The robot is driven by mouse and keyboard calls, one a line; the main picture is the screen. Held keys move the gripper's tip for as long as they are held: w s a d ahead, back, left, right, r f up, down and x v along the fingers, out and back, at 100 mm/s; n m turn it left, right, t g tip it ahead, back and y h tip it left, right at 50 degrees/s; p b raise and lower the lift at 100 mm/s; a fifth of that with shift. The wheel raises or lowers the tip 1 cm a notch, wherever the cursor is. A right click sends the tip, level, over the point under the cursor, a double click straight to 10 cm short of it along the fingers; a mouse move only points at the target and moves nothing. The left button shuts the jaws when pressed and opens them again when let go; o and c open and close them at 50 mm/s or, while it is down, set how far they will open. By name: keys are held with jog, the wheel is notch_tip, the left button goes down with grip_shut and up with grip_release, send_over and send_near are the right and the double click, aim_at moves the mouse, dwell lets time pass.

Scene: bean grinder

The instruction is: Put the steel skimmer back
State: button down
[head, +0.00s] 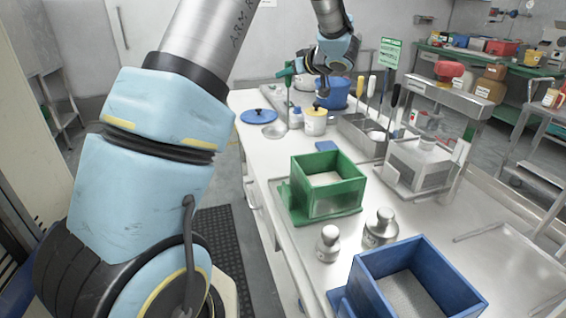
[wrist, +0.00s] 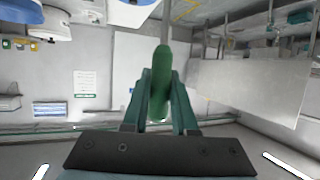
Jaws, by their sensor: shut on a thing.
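My gripper (wrist: 161,72) is shut on a green handle (wrist: 160,100), one teal finger on each side, in the wrist view. In the head view my gripper (head: 322,88) is small, above the far end of the bench near a blue pot. A green handle-like piece (head: 285,73) shows just left of it.
A blue pot (head: 333,97), a yellow-and-white jar (head: 316,122) and a blue lid (head: 259,116) stand near the gripper. Closer are a green box (head: 330,203), two steel weights (head: 380,228) and a blue box (head: 415,280). Bench (head: 264,161) is bare at the front left.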

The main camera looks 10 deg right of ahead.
notch_tip(320, 180, down, 9)
jog(key=d+p, duration=0.1)
jog(key=d, duration=0.1)
jog(key=shift+s, duration=0.35)
jog(key=c, duration=0.7)
grip_release()
